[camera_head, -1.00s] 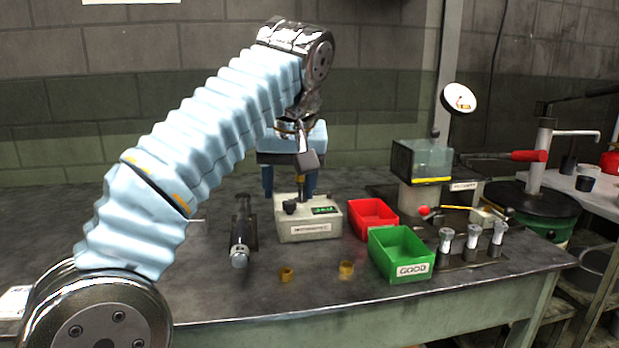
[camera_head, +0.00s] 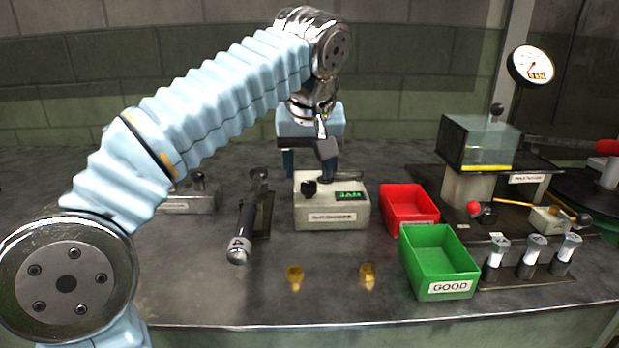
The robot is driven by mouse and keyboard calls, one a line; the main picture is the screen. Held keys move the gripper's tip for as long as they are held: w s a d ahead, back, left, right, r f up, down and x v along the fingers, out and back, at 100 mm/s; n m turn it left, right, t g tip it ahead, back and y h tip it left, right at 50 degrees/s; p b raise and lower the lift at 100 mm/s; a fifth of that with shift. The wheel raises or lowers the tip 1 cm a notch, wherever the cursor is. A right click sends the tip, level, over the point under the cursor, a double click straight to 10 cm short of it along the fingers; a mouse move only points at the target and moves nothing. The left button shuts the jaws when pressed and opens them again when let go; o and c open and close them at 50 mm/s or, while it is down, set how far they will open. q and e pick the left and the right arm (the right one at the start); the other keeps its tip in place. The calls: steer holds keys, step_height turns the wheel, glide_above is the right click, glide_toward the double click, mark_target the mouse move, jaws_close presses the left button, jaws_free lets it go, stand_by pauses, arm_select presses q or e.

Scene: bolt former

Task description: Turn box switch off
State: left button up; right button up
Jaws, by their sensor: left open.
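A cream box (camera_head: 332,212) with a label on its front stands on the table in the middle of the view. On top it has a black knob-like switch (camera_head: 309,188) at the left and a lit green display (camera_head: 348,195) at the right. My left gripper (camera_head: 309,170) hangs just behind and above the box, pointing down. Its blue fingers are apart with nothing between them. The dark wrist part partly covers the near finger, and the box hides what is behind it. I cannot tell whether a finger touches the box. My right gripper is not in view.
A red bin (camera_head: 409,212) and a green GOOD bin (camera_head: 438,262) stand right of the box. Two brass pieces (camera_head: 295,277) lie in front. A gauge press (camera_head: 480,145) stands at the right.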

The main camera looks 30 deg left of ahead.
mark_target(308, 184)
arm_select(q)
steer(key=shift+x, duration=2)
steer(key=c, duration=1.1)
steer(key=shift+o, duration=0.2)
steer(key=shift+m, duration=0.5)
steer(key=m, duration=0.1)
steer(key=m+h, duration=0.1)
steer(key=m, duration=0.1)
steer(key=shift+s+a+m+t+h, duration=0.1)
steer(key=shift+a+m+t+h, duration=0.1)
steer(key=shift+m+t+h, duration=0.15)
steer(key=shift+a+m+h, duration=0.1)
steer(key=shift+m+h, duration=0.75)
steer(key=shift+m, duration=1.2)
